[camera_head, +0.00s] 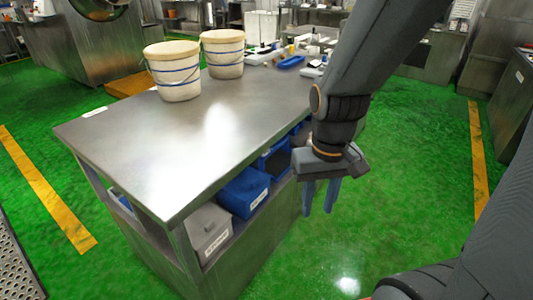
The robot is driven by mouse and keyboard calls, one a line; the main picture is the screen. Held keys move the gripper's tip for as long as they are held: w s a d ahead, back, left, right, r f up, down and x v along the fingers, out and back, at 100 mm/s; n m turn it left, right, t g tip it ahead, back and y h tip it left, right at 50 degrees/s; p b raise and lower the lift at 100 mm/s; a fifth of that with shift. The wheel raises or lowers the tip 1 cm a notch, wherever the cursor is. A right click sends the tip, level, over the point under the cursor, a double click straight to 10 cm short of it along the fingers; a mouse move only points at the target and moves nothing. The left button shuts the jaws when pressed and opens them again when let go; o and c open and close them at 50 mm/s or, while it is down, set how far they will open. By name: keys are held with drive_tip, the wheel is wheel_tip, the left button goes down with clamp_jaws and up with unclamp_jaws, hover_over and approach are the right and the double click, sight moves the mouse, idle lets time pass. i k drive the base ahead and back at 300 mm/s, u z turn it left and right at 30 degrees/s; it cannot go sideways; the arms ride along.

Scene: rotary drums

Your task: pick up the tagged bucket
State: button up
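Two cream buckets with blue bands and wire handles stand upright on a steel table (150,140), towards its far left. The nearer bucket (178,84) is on the left, and the other bucket (226,62) stands just behind it to the right. I cannot make out a tag on either one. My gripper (320,200) points down beside the right edge of the table, well to the right of both buckets and nearer to me. Its two blue fingers are apart, with nothing seen between them.
Blue and grey bins (244,193) sit on the shelf under the tabletop. Small items and a blue tray (291,62) lie at the table's far end. The near tabletop is bare. Green floor (420,160) is open to the right. A large steel drum (95,45) stands behind.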

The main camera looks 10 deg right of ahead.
sight(174, 66)
drive_tip(key=u, duration=2.45)
drive_tip(key=i, duration=1.35)
drive_tip(key=z, duration=0.05)
